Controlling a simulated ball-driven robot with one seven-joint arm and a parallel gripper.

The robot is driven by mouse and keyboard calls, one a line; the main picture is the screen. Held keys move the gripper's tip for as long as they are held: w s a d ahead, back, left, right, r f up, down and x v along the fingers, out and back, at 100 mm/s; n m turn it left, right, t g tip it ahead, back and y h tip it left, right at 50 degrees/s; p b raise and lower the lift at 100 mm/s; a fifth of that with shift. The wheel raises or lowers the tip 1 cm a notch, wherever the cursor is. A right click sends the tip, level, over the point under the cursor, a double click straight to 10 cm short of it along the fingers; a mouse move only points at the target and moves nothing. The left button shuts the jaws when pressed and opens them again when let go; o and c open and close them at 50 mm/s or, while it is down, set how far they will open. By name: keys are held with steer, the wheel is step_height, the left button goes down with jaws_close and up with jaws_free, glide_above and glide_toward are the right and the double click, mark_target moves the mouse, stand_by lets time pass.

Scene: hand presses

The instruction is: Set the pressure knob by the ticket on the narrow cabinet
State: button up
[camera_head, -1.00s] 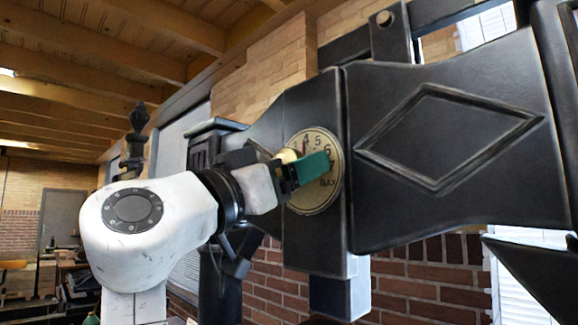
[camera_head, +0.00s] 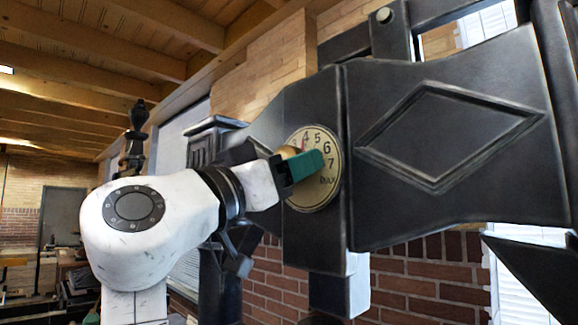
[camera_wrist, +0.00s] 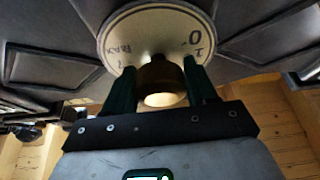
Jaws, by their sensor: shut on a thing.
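The pressure dial (camera_head: 330,190) is a round cream plate on the black press body, numbered, with 4 to 7 and MAX readable in the head view. A red mark shows near its upper left, by the 4. The brass knob (camera_wrist: 160,82) stands out from the middle of the dial, which also shows in the wrist view (camera_wrist: 118,38). My gripper (camera_wrist: 161,88) has its green fingers either side of the knob, shut on it. In the head view the gripper (camera_head: 305,165) covers most of the knob and part of the dial. No ticket or narrow cabinet can be made out.
The black press (camera_head: 450,140) with a raised diamond fills the right side, close to the dial. A dark column (camera_head: 212,150) stands behind my arm. A brick wall (camera_head: 420,280) lies behind and below the press.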

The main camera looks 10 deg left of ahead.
steer(key=n+t+y+p, duration=0.1)
steer(key=n+y, duration=0.1)
steer(key=n, duration=0.3)
steer(key=shift+r, duration=0.15)
steer(key=n+y+p, duration=0.1)
steer(key=n, duration=0.1)
steer(key=n+t+y+p, duration=0.1)
steer(key=n, duration=0.2)
steer(key=shift+r+y+p, duration=0.1)
steer(key=shift+y+p, duration=0.2)
steer(key=shift+p, duration=0.1)
steer(key=n+y+p, duration=0.1)
steer(key=n+p, duration=0.1)
steer(key=n, duration=0.1)
steer(key=shift+n+y, duration=0.3)
steer(key=shift+n, duration=0.1)
steer(key=shift+n+g+y+p, duration=0.3)
steer(key=shift+n+y+p, duration=0.2)
steer(key=shift+n+p, duration=0.35)
steer(key=shift+f, duration=0.2)
steer(key=o, duration=1)
steer(key=b+v, duration=0.3)
steer(key=v, duration=0.8)
